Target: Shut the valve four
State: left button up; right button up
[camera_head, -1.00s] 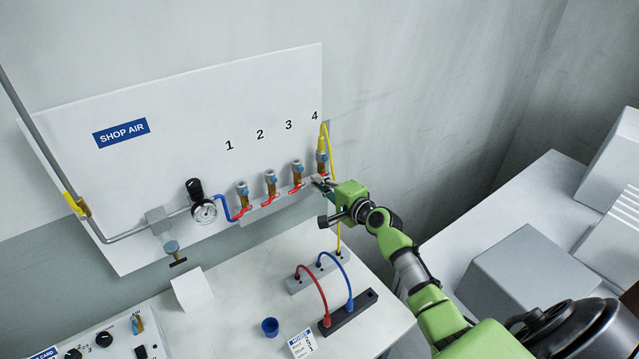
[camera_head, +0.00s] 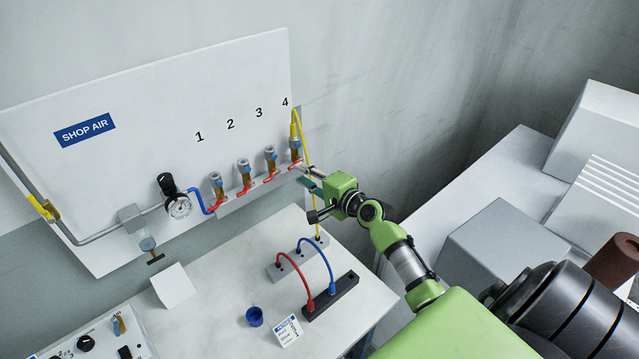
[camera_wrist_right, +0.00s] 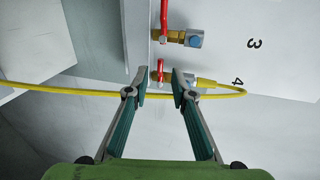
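Valve four (camera_head: 296,148) is the rightmost valve on the wall manifold, below the number 4, with a yellow hose on it. In the right wrist view its red handle (camera_wrist_right: 160,69) shows between my fingertips in the picture, pointing about the same way as valve three's handle (camera_wrist_right: 164,16). My right gripper (camera_head: 309,177) is just right of and below valve four. It is open in the wrist view (camera_wrist_right: 158,82), with a gap on both sides of the handle. I cannot tell whether the handle is within finger depth. My left gripper is not in view.
Valves one (camera_head: 216,186), two (camera_head: 244,172) and three (camera_head: 270,158) stand in a row to the left. The yellow hose (camera_head: 309,150) hangs close to my right gripper and crosses the wrist view. A gauge (camera_head: 179,206) is further left. A bench (camera_head: 215,265) lies below.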

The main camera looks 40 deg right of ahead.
jog(key=v, duration=0.7)
jog(key=shift+s, duration=0.1)
dwell(0.4)
